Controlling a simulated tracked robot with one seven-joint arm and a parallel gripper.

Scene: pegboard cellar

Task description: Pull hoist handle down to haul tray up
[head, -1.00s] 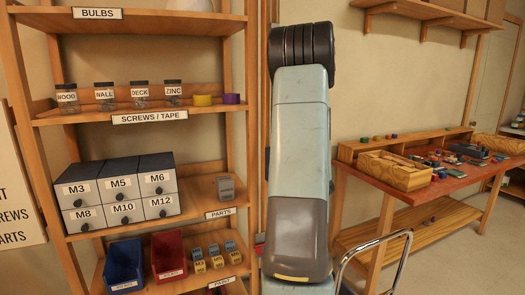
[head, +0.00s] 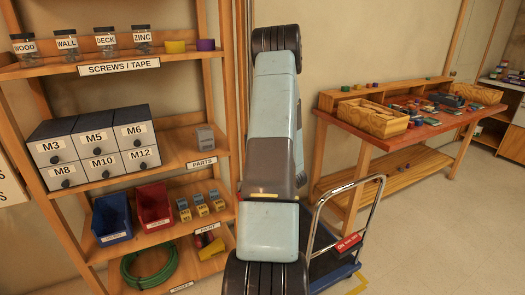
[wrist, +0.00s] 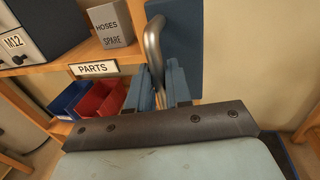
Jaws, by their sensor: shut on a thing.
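A grey metal hoist handle (wrist: 153,45) shows in the wrist view, a curved bar in front of a blue panel (wrist: 182,45). My gripper (wrist: 161,88) has its two blue fingers on either side of the lower end of the handle and is shut on it. In the head view my own arm hides the gripper, the handle and the blue panel. I cannot make out the tray in either view.
A wooden shelf rack (head: 222,105) with jars, drawers and bins stands left of my arm. A workbench (head: 405,130) with a wooden box stands right. A blue cart (head: 333,268) with a metal push bar is close by my arm. Open floor lies at the right.

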